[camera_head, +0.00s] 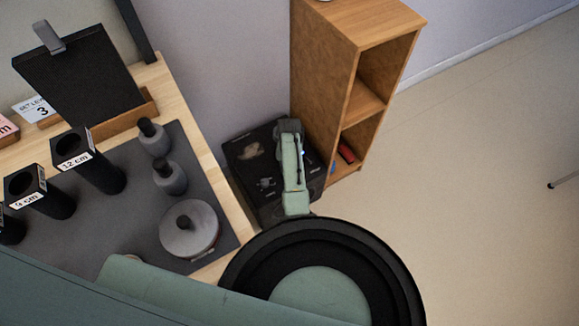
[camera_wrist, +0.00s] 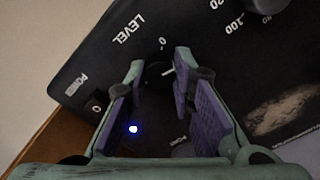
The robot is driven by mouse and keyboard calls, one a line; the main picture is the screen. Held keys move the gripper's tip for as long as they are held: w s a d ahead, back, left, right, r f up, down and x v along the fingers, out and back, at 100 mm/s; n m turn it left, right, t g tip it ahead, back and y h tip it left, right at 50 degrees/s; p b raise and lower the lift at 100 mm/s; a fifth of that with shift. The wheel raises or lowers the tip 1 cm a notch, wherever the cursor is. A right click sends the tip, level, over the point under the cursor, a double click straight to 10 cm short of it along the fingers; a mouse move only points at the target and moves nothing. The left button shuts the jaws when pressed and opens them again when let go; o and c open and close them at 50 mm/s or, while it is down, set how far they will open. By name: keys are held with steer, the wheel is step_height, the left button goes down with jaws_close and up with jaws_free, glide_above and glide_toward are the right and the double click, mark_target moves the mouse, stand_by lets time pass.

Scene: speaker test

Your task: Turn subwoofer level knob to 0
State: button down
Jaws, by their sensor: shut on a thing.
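The black subwoofer (camera_head: 252,180) stands on the floor between the wooden table and the shelf. My gripper (camera_head: 289,130) reaches down over it in the head view. In the wrist view, my gripper (camera_wrist: 160,84) is shut with its two purple-padded fingers on either side of the small dark level knob (camera_wrist: 157,70). A pale mark shows on the knob's right side. The printed "LEVEL" (camera_wrist: 129,28) and a "0" mark (camera_wrist: 162,43) lie just beyond the knob. The fingers partly hide the knob and the rest of its scale.
Another knob (camera_wrist: 268,5) with "20" and "100" marks sits at the panel's upper right. A power switch (camera_wrist: 96,107) and a lit blue lamp (camera_wrist: 133,129) are nearby. The wooden shelf (camera_head: 325,80) stands close behind; the table (camera_head: 208,165) is at left. Floor at right is mostly clear.

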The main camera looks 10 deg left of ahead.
steer(key=n, duration=0.5)
steer(key=shift+n, duration=0.3)
steer(key=n, duration=0.5)
steer(key=shift+n+p, duration=0.3)
steer(key=shift+p, duration=0.05)
steer(key=shift+s, duration=0.1)
steer(key=c, duration=1.4)
jaws_free()
step_height(320, 180, up, 12)
